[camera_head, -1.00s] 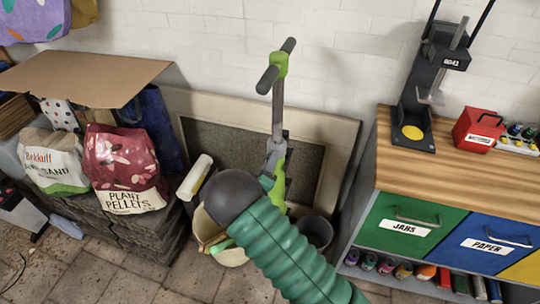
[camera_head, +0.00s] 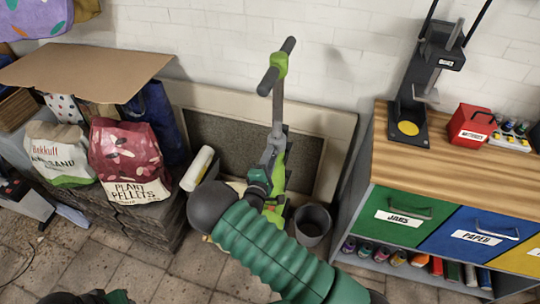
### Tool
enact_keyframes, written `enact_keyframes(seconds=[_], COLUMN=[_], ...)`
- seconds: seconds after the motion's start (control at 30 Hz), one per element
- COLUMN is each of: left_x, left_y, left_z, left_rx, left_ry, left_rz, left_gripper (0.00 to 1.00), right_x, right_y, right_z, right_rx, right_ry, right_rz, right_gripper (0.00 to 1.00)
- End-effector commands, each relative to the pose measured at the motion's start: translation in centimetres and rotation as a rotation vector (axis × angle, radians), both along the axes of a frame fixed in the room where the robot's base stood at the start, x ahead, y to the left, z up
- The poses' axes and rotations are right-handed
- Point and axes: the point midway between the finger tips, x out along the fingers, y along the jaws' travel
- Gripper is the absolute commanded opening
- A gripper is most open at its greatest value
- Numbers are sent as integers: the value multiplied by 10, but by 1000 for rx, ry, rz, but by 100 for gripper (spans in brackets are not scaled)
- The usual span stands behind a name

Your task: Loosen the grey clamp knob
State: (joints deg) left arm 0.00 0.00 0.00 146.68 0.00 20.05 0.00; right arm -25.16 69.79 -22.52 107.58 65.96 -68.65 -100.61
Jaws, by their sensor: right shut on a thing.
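A green and grey kick scooter stands upright against the back wall, with a grey stem (camera_head: 277,108) and dark handle grips. Its grey clamp knob (camera_head: 267,155) is low on the stem, small and partly hidden. My right arm, with a dark elbow and green ribbed sleeve, crosses the lower middle. My right gripper (camera_head: 262,172) is at the clamp, shut on the grey knob; its fingertips are small and hard to make out. Only a dark and green piece of my left arm shows at the bottom left edge; its gripper is out of view.
A dark bucket (camera_head: 312,224) stands right of the scooter. A wooden-topped cabinet (camera_head: 455,165) with coloured drawers is at the right, holding a press (camera_head: 410,110) and red box (camera_head: 472,127). Plant pellets (camera_head: 128,160) and another bag lie on a stack at left. A framed panel leans behind.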

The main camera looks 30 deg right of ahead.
Motion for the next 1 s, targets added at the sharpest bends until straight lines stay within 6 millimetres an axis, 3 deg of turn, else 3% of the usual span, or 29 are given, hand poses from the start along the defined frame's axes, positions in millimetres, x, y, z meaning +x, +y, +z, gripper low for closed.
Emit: enact_keyframes(seconds=[0.6,0.63,0.8,1.0], left_x=[0,0,0,0], left_y=[0,0,0,0], left_z=[1,1,1,2], left_rx=[0,0,0,0], left_ry=[0,0,0,0], left_rz=[0,0,0,0], left_gripper=[36,36,36,36], right_x=[-1,-1,-1,-1], right_y=[1,1,1,0], right_z=[-4,-4,-3,-1], right_rx=[-24,-24,-24,-25], right_ry=[43,43,40,36], right_rz=[2,2,1,1], right_gripper=[0,36,55,55])
